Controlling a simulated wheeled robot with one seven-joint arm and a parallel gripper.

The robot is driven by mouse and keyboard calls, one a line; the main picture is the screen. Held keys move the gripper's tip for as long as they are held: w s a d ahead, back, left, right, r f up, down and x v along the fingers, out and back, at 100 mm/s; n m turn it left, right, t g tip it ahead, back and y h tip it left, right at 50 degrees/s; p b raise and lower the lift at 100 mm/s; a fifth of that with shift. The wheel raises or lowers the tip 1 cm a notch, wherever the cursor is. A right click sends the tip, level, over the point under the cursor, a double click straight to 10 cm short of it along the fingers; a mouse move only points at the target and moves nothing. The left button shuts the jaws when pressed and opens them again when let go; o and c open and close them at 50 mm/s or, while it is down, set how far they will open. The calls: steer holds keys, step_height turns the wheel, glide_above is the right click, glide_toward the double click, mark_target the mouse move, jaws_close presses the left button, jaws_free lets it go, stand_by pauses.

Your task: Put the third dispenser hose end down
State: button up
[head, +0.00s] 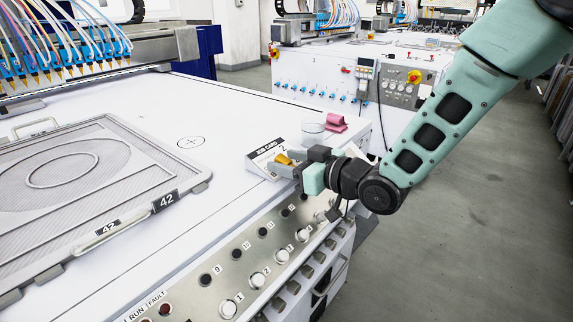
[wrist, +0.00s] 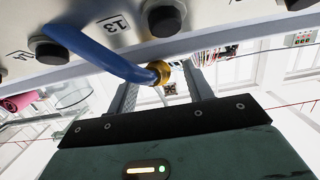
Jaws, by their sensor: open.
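A brass hose end (wrist: 160,72) on a blue hose (wrist: 90,48) lies between the two fingers of my gripper (wrist: 162,84) in the wrist view. The fingers stand apart, with a gap showing on at least one side; I cannot tell whether either touches the brass. In the head view my gripper (head: 283,166) is at the right edge of the white machine top, by the job card (head: 262,157). The yellow brass end (head: 283,158) shows at its fingertips there. The blue hose is not clear in the head view. I cannot tell what supports the hose end.
A numbered panel (head: 243,262) with white knobs and dark sockets runs along the machine's front edge. A clear dish (head: 312,127) and a pink cloth (head: 336,122) lie behind my gripper. A framed screen (head: 185,190) marked 42 is at left. The machine top between is clear.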

jaws_close()
